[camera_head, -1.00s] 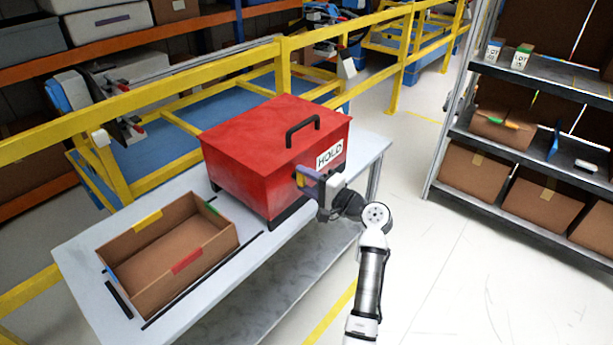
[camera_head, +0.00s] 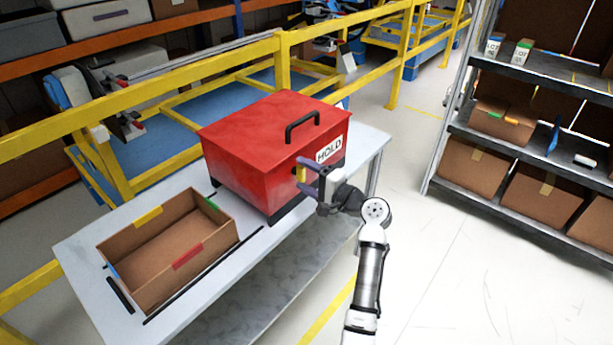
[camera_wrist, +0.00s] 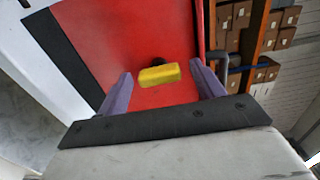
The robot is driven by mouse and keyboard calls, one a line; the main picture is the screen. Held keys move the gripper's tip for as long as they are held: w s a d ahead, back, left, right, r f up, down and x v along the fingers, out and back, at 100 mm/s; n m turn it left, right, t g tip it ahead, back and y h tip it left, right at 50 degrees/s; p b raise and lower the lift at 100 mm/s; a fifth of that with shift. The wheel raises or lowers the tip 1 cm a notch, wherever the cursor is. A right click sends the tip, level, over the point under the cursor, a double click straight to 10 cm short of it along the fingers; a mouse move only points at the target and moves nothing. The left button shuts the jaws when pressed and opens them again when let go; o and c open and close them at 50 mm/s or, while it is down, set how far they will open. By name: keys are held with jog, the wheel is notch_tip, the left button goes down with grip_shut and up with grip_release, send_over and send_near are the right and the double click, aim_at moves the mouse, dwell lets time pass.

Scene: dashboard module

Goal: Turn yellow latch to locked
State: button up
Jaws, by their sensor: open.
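The yellow latch (camera_head: 300,173) is on the front face of the red box (camera_head: 240,168), below the HOLD label. It looks upright in the head view. In the wrist view the yellow latch (camera_wrist: 159,75) lies crosswise between the two purple fingers, with a dark round pivot behind its upper edge. My gripper (camera_head: 311,176) is open in front of the latch. In the wrist view my gripper (camera_wrist: 161,80) has a finger to each side of the latch, with red face visible in both gaps, so neither finger appears to touch it.
The box has a black lid handle (camera_head: 302,126) and stands on a light table (camera_head: 85,262). An open cardboard tray (camera_head: 165,250) lies left of it. A yellow railing (camera_head: 140,98) runs behind. A shelf rack (camera_head: 535,78) stands right, with clear floor between.

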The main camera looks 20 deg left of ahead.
jog(key=b+v, duration=0.4)
jog(key=v, duration=1)
jog(key=shift+w+a, duration=0.1)
jog(key=shift+a, duration=0.05)
